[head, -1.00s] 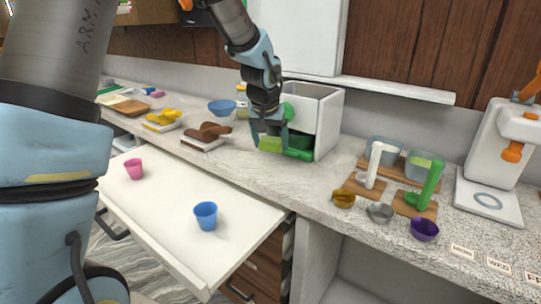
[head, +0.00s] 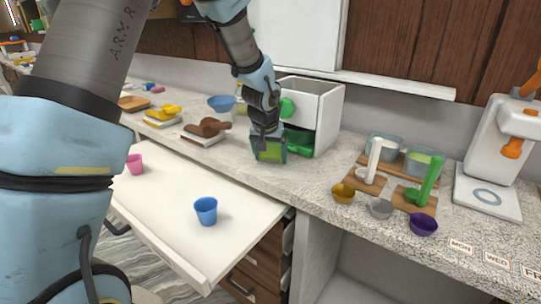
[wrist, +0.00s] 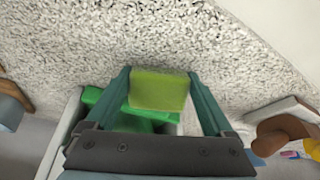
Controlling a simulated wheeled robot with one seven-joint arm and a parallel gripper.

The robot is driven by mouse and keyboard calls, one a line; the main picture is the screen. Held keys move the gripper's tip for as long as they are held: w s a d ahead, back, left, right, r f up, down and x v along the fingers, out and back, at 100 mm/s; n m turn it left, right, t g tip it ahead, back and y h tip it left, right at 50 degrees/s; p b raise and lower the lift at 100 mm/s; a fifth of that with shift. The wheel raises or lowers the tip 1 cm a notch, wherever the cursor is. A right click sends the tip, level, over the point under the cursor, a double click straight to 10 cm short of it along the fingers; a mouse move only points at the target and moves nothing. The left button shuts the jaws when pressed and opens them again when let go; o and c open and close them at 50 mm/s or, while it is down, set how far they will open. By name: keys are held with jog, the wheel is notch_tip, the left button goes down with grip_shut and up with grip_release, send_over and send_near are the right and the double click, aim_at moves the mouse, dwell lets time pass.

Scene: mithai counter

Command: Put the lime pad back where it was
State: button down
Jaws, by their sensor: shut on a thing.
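The lime pad (wrist: 158,90) is a small yellow-green block held between the two fingers of my gripper (wrist: 160,88) in the wrist view. In the head view my gripper (head: 268,150) hangs over the counter with the lime pad (head: 270,152) between its fingers. It is just in front of a white box (head: 328,120) with an open top and an opening low in its front. Green things (head: 298,140) show in that opening, and green also shows behind the pad in the wrist view (wrist: 135,118). I cannot tell the gap between pad and counter.
Brown (head: 208,127) and yellow (head: 163,112) stamp-like shapes stand left on the counter (head: 240,165). A white pull-out board (head: 165,208) holds a blue cup (head: 205,211) and a pink cup (head: 134,165). Small bowls, including a purple one (head: 423,224), and upright-handled tools stand right.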

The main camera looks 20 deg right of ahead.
jog(key=shift+s+a+f, duration=0.1)
jog(key=shift+f, duration=0.25)
grip_release()
jog(key=shift+f, duration=0.15)
jog(key=shift+r, duration=0.3)
jog(key=v, duration=1.3)
jog(key=a+f+n+g+y, duration=0.1)
jog(key=a+f+n, duration=0.1)
jog(key=a, duration=0.9)
jog(key=a+f+n+y, duration=0.1)
jog(key=a+f+n, duration=0.1)
jog(key=a, duration=0.8)
jog(key=s+a+f+n, duration=0.1)
jog(key=s+a, duration=0.2)
jog(key=a, duration=0.3)
jog(key=s+a+f+n+g, duration=0.1)
jog(key=s+a+f, duration=0.1)
jog(key=a, duration=0.4)
jog(key=shift+s+a+y+b, duration=0.2)
jog(key=shift+s+y+b, duration=0.15)
jog(key=shift+s, duration=0.3)
jog(key=shift+f, duration=0.1)
